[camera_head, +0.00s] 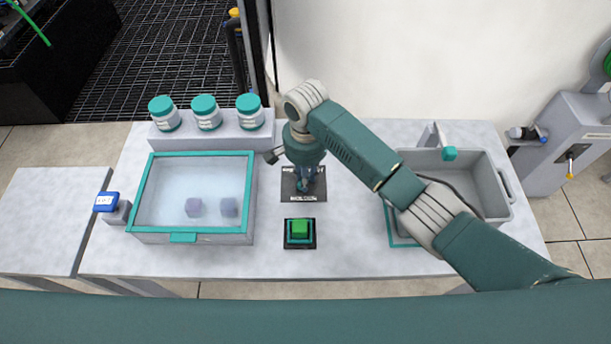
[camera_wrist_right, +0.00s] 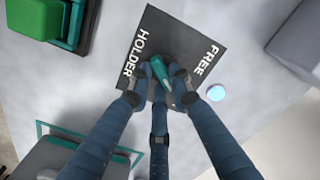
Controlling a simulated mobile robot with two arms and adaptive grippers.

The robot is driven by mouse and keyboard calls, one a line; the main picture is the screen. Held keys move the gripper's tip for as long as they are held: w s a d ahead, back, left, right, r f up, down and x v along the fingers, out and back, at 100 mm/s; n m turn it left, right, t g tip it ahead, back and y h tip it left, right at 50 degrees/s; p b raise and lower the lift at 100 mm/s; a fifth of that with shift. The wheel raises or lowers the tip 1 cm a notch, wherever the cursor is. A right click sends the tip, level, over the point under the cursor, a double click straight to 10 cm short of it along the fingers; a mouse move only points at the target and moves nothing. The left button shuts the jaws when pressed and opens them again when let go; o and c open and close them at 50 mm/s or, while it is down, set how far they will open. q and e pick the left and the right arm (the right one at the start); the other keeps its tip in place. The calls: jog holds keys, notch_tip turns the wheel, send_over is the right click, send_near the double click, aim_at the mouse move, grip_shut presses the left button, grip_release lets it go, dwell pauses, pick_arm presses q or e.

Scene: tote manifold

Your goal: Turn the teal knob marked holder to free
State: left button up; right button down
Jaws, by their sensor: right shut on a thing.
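The teal knob (camera_wrist_right: 161,72) sits on a dark plate (camera_wrist_right: 160,25) with the white words HOLDER and FREE on opposite sides. The fingers of my right gripper (camera_wrist_right: 160,82) are closed around the knob. The knob's visible end lies between the two words, a little nearer HOLDER; its exact setting is partly hidden by the fingers. In the head view my right gripper (camera_head: 306,180) points down over the plate (camera_head: 303,196) in the middle of the table, and the knob is hidden there. My left gripper is not in view.
A green button (camera_head: 299,229) stands just in front of the plate. A teal-rimmed clear-lidded box (camera_head: 150,190) with two purple cubes is on the left, below several teal-lidded jars (camera_head: 206,112). A grey tote (camera_head: 490,195) stands on the right, under my arm.

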jog(key=shift+r+n+p, duration=0.15)
jog(key=shift+n+p, duration=0.65)
jog(key=shift+p, duration=0.2)
jog(key=n+p, duration=0.4)
jog(key=n, duration=0.1)
jog(key=n+p, duration=0.1)
jog(key=n, duration=0.1)
jog(key=shift+w+n, duration=0.2)
jog(key=shift+n, duration=0.2)
jog(key=n+p, duration=0.1)
jog(key=n, duration=0.3)
jog(key=shift+a, duration=0.1)
jog(key=shift+w+f+n, duration=0.1)
jog(key=shift+f+n, duration=0.1)
jog(key=shift+n, duration=0.2)
jog(key=c, duration=1.6)
grip_release()
jog(key=shift+o, duration=0.2)
